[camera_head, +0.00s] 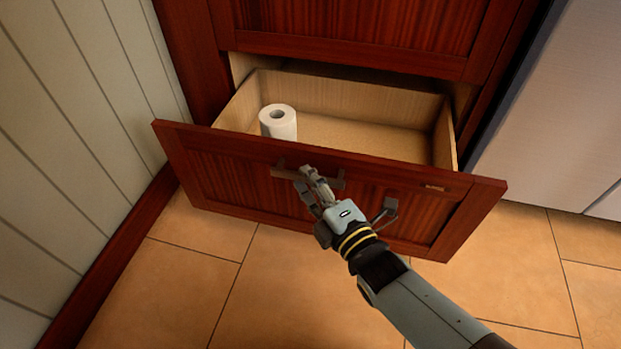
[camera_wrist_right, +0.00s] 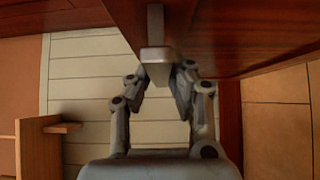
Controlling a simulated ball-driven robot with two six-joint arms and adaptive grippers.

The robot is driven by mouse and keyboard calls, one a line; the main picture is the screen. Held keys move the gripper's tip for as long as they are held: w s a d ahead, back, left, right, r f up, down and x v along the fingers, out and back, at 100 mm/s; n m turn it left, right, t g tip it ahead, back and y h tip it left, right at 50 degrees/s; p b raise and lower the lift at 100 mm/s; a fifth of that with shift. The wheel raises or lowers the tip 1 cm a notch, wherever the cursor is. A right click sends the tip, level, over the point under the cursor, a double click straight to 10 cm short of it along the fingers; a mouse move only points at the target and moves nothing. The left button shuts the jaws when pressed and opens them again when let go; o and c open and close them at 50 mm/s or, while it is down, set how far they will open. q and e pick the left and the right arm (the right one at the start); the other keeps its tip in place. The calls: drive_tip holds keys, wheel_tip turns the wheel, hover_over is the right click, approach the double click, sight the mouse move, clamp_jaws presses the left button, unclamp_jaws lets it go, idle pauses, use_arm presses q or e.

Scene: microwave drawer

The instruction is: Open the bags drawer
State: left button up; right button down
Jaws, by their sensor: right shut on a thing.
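The drawer (camera_head: 340,203) is pulled out from the reddish wooden cabinet, and its pale inside is in sight in the head view. A white paper roll (camera_head: 279,124) stands upright in its left part. My right gripper (camera_head: 308,180) is at the drawer front, shut on the handle (camera_head: 283,172). The right wrist view shows the handle (camera_wrist_right: 156,56) between the two fingers (camera_wrist_right: 157,78), with the drawer front (camera_wrist_right: 240,35) beside it. My left gripper is not in view.
A panelled wall (camera_head: 75,130) stands close on the left. A light grey appliance or cabinet side (camera_head: 560,110) stands on the right. The tiled floor (camera_head: 270,290) in front of the drawer looks clear apart from my arm above it.

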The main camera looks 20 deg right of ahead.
drive_tip(key=c, duration=1.2)
unclamp_jaws()
drive_tip(key=shift+c, duration=0.2)
drive_tip(key=s+d, duration=0.2)
drive_tip(key=s, duration=0.9)
drive_tip(key=shift+s+d, duration=0.15)
drive_tip(key=shift+s, duration=0.25)
